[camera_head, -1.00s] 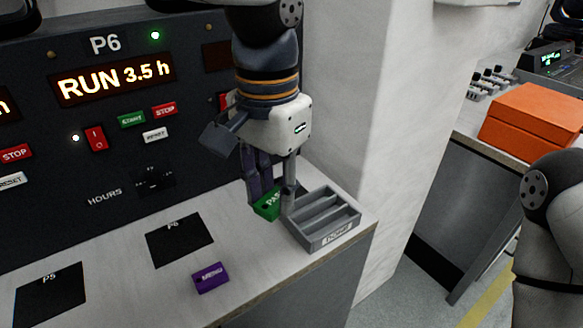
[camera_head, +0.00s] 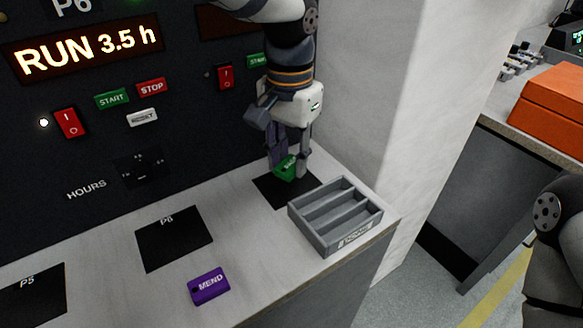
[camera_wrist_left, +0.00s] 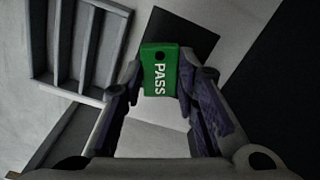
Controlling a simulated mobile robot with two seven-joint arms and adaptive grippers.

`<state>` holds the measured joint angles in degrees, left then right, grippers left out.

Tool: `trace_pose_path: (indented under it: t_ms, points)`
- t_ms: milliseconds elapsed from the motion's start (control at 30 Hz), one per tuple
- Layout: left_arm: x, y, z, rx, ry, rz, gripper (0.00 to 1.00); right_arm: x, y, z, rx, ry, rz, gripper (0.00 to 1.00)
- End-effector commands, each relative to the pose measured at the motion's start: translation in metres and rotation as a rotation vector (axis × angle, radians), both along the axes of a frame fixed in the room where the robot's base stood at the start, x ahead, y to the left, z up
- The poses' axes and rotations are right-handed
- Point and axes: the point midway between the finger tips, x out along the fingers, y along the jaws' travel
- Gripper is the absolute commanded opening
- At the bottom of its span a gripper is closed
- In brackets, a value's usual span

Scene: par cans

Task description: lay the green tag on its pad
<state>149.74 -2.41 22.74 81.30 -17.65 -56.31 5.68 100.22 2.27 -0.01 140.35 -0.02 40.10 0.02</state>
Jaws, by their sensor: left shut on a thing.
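The green tag (camera_head: 286,168), lettered PASS, is between the fingers of my left gripper (camera_head: 289,166), which is shut on it. In the left wrist view the tag (camera_wrist_left: 160,72) shows upright between the two fingertips (camera_wrist_left: 163,78). A black pad (camera_head: 270,189) lies on the counter under the gripper, beside the grey tray. In the wrist view this pad (camera_wrist_left: 196,36) shows behind the tag. I cannot tell whether the tag touches it. Two more black pads, P6 (camera_head: 174,244) and P5 (camera_head: 30,298), lie to the left. My right gripper is not in view.
A grey slotted tray (camera_head: 318,240) stands right of the pad, close to the gripper; its slots look empty. A purple MEND tag (camera_head: 209,286) lies near the counter's front edge. The dark control panel (camera_head: 200,130) rises behind. An orange box (camera_head: 550,105) sits on another bench.

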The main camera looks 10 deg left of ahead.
Motion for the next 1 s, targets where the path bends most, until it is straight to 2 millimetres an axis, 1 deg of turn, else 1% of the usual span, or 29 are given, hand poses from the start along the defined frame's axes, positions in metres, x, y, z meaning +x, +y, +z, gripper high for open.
trace_pose_path:
  t_ms: [33,167,200,300,367,567,700,733,767,800,833,1000]
  points:
    - [0.003,0.001,-0.006,-0.001,0.003,0.0,0.09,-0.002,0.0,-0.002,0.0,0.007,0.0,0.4]
    - [0.011,0.003,-0.013,-0.002,0.001,0.0,0.09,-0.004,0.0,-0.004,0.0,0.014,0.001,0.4]
    - [0.014,0.005,-0.019,-0.001,0.002,0.001,0.09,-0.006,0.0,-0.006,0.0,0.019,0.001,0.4]
    - [0.013,0.005,-0.038,0.001,0.002,-0.001,0.09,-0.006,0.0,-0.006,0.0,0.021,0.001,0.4]
    - [0.014,0.004,-0.046,0.0,-0.001,-0.001,0.09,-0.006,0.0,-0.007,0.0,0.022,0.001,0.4]
    - [0.014,0.004,-0.045,-0.001,-0.005,-0.001,0.09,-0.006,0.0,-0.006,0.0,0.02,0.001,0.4]
    - [0.014,0.004,-0.048,-0.001,-0.005,-0.001,0.09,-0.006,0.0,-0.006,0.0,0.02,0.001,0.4]
    - [0.014,0.004,-0.049,-0.001,-0.005,-0.001,0.3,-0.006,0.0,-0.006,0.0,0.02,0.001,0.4]
    - [0.014,0.004,-0.049,-0.001,-0.006,-0.001,0.37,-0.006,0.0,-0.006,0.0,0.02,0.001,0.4]
    - [0.014,0.004,-0.049,-0.001,-0.005,-0.001,0.46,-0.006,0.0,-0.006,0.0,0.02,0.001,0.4]
    - [0.014,0.004,-0.049,-0.001,-0.005,-0.001,0.48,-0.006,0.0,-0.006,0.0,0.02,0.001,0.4]
    - [0.014,0.004,-0.049,-0.001,-0.005,-0.001,0.48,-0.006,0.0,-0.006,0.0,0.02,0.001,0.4]
